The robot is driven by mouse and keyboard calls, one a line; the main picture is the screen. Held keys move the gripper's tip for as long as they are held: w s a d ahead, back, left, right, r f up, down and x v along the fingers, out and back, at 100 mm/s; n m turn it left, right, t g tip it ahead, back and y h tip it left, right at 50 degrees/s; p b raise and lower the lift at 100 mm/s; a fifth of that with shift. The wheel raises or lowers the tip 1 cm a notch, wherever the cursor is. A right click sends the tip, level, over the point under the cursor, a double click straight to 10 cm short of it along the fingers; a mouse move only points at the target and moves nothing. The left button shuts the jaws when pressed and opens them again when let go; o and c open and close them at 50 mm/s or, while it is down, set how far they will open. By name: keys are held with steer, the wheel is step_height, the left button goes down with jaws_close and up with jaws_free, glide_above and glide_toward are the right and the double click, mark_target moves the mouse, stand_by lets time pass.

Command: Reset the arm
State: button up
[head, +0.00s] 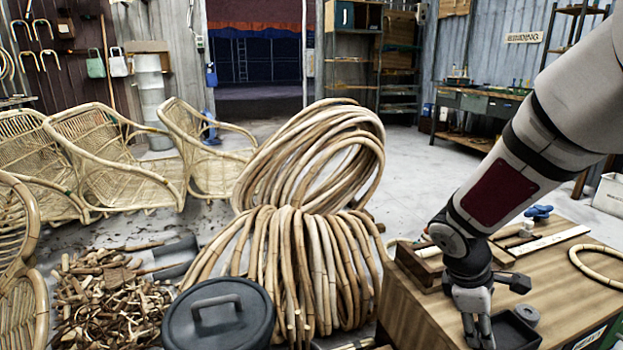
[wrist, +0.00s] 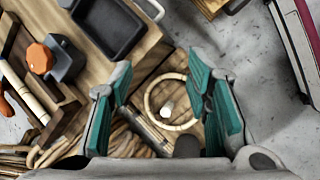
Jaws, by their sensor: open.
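My gripper (head: 478,332) hangs fingers down over the left part of the wooden workbench (head: 560,300) in the head view. In the wrist view my gripper (wrist: 160,105) is open, its two teal-padded fingers wide apart. Nothing is held between them. A small pale rattan ring (wrist: 149,92) with a short light piece (wrist: 166,109) inside it shows beyond the gap between the fingers. My arm reaches down from the upper right in the head view.
On the workbench are a black tray (head: 516,332), a blue clamp-like object (head: 537,212) and a rattan ring (head: 577,262). Coiled rattan (head: 300,265) stands left of the bench. A lidded dark pot (head: 218,325) and rattan chairs (head: 100,150) are further left. Grey floor (head: 420,165) is open behind.

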steer(key=s+a+r+m+y, duration=0.1)
steer(key=s+a+r+m, duration=0.1)
steer(key=s+r+m, duration=0.3)
steer(key=s+a+r+m, duration=0.2)
steer(key=s+r, duration=0.5)
steer(key=s, duration=0.1)
steer(key=s+a+r+m+y, duration=0.1)
steer(key=s+a+m+y, duration=0.2)
steer(key=s, duration=0.5)
steer(key=s+a+r+m+y, duration=0.1)
steer(key=s+a+r+m, duration=0.1)
steer(key=s+a, duration=0.4)
step_height(320, 180, up, 39)
steer(key=t+p, duration=0.3)
steer(key=p, duration=3.5)
steer(key=shift+s+d+r+t, duration=0.15)
steer(key=shift+s+d+t, duration=0.15)
steer(key=shift+s+d, duration=0.15)
steer(key=shift+w, duration=0.1)
